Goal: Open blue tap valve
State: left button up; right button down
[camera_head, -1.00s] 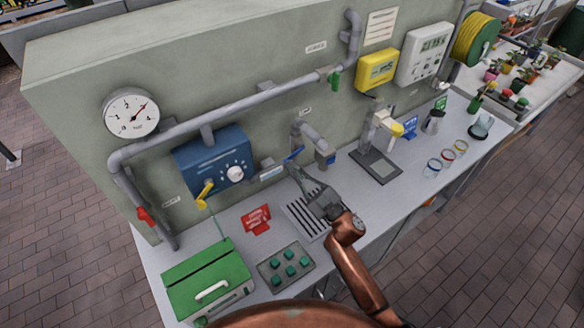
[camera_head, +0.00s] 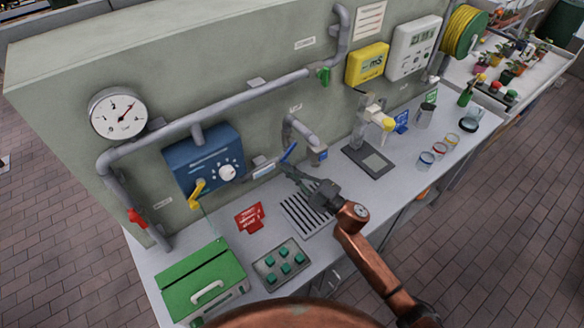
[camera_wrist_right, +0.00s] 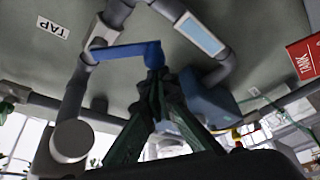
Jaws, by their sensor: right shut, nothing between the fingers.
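The blue tap valve lever (camera_head: 288,152) sits on the grey tap pipe (camera_head: 302,132) at the wall, in the middle of the head view. In the right wrist view the blue lever (camera_wrist_right: 125,50) lies across the grey pipework, beside a "TAP" label. My right gripper (camera_head: 291,172) is shut and empty, just below the lever. In the right wrist view its fingertips (camera_wrist_right: 156,78) come together right by the lever's bent right end; I cannot tell whether they touch it. My left gripper is not in view.
A blue control box (camera_head: 207,160) with a yellow lever is left of the tap. A drain grate (camera_head: 300,215) lies under my gripper. A red sign (camera_head: 249,217), green case (camera_head: 190,295) and green-button panel (camera_head: 281,262) stand left; a dispenser (camera_head: 368,120) stands right.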

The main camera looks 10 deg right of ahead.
jog(key=shift+w+d+f+n+g+h+p, duration=0.3)
jog(key=shift+d+f+n+g, duration=0.35)
jog(key=shift+n, duration=0.9)
jog(key=shift+w+d+f+n+g+h+p, duration=0.25)
jog(key=shift+w+d+f+n+g, duration=0.4)
jog(key=shift+n, duration=0.95)
jog(key=shift+w+d+f+n+g+h+p, duration=0.15)
jog(key=shift+d+f+n+g+h+p, duration=0.2)
jog(key=shift+d+n, duration=0.85)
jog(key=shift+a+n, duration=0.3)
jog(key=shift+n, duration=0.05)
jog(key=shift+a, duration=0.1)
jog(key=s+d, duration=0.4)
jog(key=s, duration=0.4)
jog(key=shift+s+d, duration=0.2)
